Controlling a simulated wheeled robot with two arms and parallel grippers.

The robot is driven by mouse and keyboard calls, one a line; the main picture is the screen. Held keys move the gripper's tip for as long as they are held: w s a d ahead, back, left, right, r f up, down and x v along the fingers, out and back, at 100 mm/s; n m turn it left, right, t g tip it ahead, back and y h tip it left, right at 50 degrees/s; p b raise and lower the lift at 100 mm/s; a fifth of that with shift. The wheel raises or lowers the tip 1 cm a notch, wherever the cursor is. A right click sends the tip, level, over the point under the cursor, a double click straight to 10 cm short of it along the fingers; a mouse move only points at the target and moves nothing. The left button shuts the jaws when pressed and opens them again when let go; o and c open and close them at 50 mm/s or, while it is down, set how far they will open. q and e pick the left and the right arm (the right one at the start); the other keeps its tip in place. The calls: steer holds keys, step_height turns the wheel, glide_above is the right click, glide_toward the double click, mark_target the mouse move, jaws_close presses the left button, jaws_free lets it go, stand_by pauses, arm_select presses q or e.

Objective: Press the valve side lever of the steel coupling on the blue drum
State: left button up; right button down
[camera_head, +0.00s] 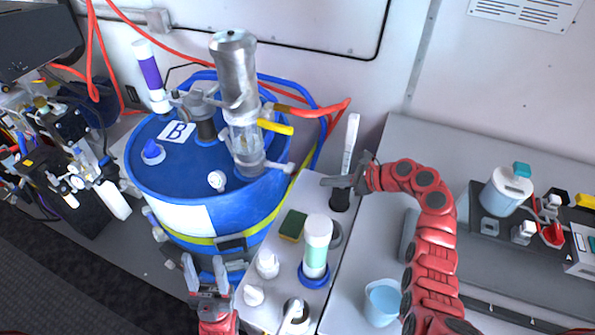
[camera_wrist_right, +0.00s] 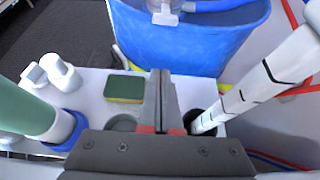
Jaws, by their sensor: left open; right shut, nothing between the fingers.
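The blue drum (camera_head: 165,180), labelled B, stands against the wall. On its lid the steel coupling (camera_head: 236,85) rises upright, with a clear section below it. A yellow lever (camera_head: 276,126) sticks out to its right, and a pale grey side lever (camera_head: 280,168) sits lower, near the drum rim. My right gripper (camera_head: 328,182) is shut and empty, just right of the grey lever and apart from it. In the right wrist view its closed fingers (camera_wrist_right: 160,100) point toward the drum wall (camera_wrist_right: 190,40). My left gripper (camera_head: 207,275) is open and empty in front of the drum.
A white caddy (camera_wrist_right: 90,78) beside the drum holds a green sponge (camera_head: 292,225), a green-and-white bottle (camera_head: 316,245), small white bottles and a tall white tube (camera_head: 350,145) close to my right gripper. Red hoses (camera_head: 310,110) run behind. A light-blue cup (camera_head: 382,302) stands on the right counter.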

mark_target(278, 166)
steer(key=p+x, duration=0.2)
steer(key=x, duration=0.8)
steer(key=r, duration=0.1)
steer(key=r+p, duration=0.2)
steer(key=r, duration=0.1)
steer(key=shift+w+a, duration=0.2)
steer(key=shift+a, duration=0.1)
steer(key=shift+r, duration=0.1)
steer(key=shift+r, duration=0.25)
